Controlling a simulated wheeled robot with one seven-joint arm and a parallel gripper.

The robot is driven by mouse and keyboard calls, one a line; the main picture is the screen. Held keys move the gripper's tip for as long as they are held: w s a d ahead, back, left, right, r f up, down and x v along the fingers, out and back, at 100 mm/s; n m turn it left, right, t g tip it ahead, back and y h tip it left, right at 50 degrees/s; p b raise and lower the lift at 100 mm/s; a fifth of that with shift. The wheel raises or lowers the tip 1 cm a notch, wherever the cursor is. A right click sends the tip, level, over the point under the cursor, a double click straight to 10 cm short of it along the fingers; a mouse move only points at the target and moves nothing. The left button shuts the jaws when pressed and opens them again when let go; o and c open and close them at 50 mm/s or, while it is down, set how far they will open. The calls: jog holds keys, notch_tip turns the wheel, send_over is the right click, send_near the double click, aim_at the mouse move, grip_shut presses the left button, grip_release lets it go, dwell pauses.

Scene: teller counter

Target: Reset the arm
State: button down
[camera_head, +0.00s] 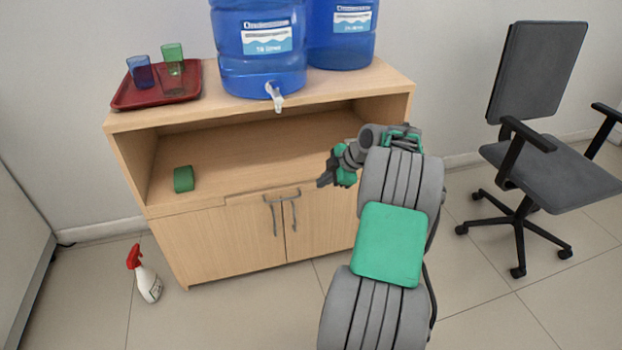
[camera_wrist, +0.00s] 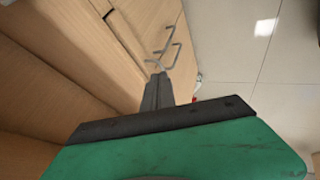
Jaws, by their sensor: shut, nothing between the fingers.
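My gripper (camera_head: 326,180) is shut and empty, at the end of my grey and green arm in the head view. It points left, in front of the right part of the wooden cabinet (camera_head: 190,225). In the wrist view its dark closed fingers (camera_wrist: 157,92) point toward the cabinet door handles (camera_wrist: 167,45). The handles (camera_head: 283,200) also show in the head view, left of and below the fingertips. I see no contact between the fingers and the cabinet, though the exact gap is hard to judge.
On the cabinet top stand blue water containers (camera_head: 262,70) and a red tray (camera_head: 125,98) with several cups. A green block (camera_head: 184,179) sits on the open shelf. A spray bottle (camera_head: 147,280) stands on the floor. An office chair (camera_head: 545,170) is at the right.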

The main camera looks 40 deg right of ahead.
jog(key=s+a+r+m+g+p, duration=0.15)
jog(key=a+r+m+p, duration=0.25)
jog(key=a+r+p, duration=1.4)
jog(key=s+a+r+m+g+h+p, duration=0.2)
jog(key=s+a+r+m+p, duration=0.6)
jog(key=s+a+r+p, duration=0.5)
jog(key=s+a+r, duration=0.3)
jog(key=s+r, duration=0.2)
jog(key=shift+a+r, duration=0.3)
jog(key=shift+a, duration=0.05)
jog(key=shift+s, duration=0.15)
